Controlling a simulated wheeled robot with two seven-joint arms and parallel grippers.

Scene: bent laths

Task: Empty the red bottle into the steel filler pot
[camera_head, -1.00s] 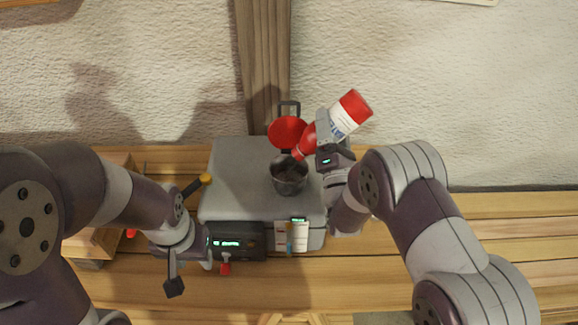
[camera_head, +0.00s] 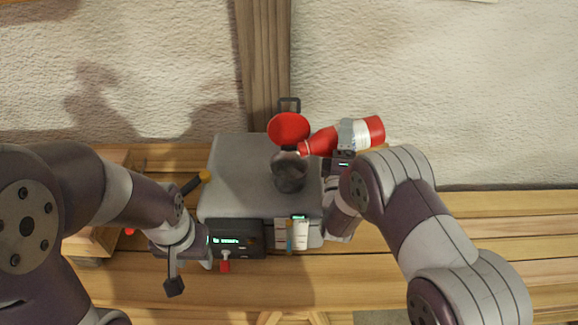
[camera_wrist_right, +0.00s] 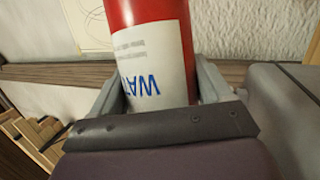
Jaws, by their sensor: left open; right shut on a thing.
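The red bottle (camera_head: 322,141) with a white label lies nearly level, its neck pointing left and slightly down. Its mouth is close to the rim of the steel filler pot (camera_head: 289,174), at the pot's upper right. The pot stands on the grey box, its round red lid (camera_head: 288,128) raised behind it. My right gripper (camera_head: 347,139) is shut around the bottle's labelled body; the right wrist view shows the label (camera_wrist_right: 157,75) between its fingers. I cannot see any liquid. My left gripper (camera_head: 174,284) is open and empty, low at the front left of the box.
The grey box (camera_head: 240,180) bears a dark panel with a green display (camera_head: 235,239) on its front, and a small red part (camera_head: 225,266) below it. Wooden planks (camera_head: 470,215) at the right are clear.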

